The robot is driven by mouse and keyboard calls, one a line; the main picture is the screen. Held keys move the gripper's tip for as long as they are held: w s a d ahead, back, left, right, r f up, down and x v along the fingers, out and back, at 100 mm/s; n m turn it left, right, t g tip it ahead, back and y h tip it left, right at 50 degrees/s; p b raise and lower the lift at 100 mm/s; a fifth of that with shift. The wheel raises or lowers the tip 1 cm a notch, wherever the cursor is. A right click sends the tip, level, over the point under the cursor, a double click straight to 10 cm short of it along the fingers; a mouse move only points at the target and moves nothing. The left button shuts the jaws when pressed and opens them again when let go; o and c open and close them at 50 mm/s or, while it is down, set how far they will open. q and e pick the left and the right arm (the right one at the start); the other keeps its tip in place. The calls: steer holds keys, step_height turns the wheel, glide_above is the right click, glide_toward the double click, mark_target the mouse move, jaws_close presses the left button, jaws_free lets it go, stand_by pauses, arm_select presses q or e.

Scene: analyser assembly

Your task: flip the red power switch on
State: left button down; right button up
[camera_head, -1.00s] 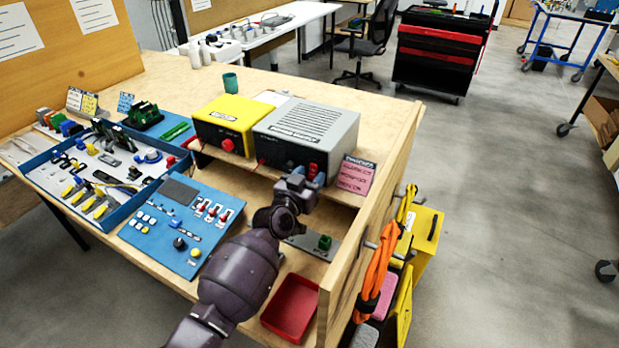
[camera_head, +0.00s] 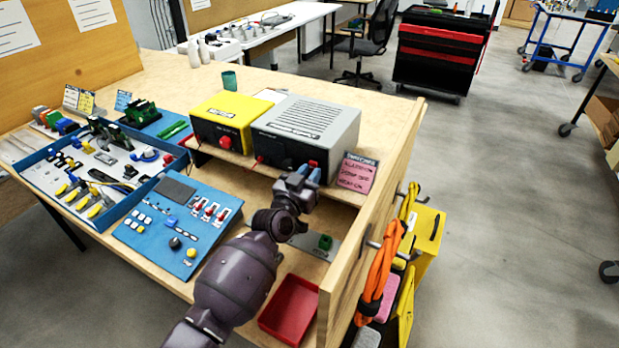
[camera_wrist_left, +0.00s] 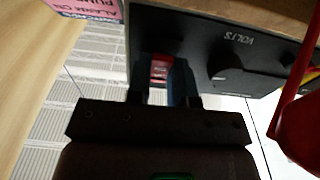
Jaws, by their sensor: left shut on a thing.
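The red power switch (camera_head: 312,163) is on the front of the grey power supply (camera_head: 335,128), near its right end. My left gripper (camera_head: 309,175) is at that front panel, with its blue fingertips at the switch. In the left wrist view the red switch (camera_wrist_left: 159,70) shows between the two fingers (camera_wrist_left: 161,82), which are closed on it. Its lower part and which way it is tilted are hard to tell. My right gripper is not in view.
A black dial (camera_wrist_left: 232,62) marked VOLTS sits beside the switch. A yellow box (camera_head: 222,122) with a red knob stands left of the supply. Below are a blue switch panel (camera_head: 155,238) and a red tray (camera_head: 290,310).

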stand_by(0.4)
arm_select(q)
steer(key=c, duration=1)
jaws_free()
steer(key=v, duration=1)
steer(key=shift+s+a+f, duration=0.15)
steer(key=shift+s+f, duration=0.05)
steer(key=shift+s, duration=0.15)
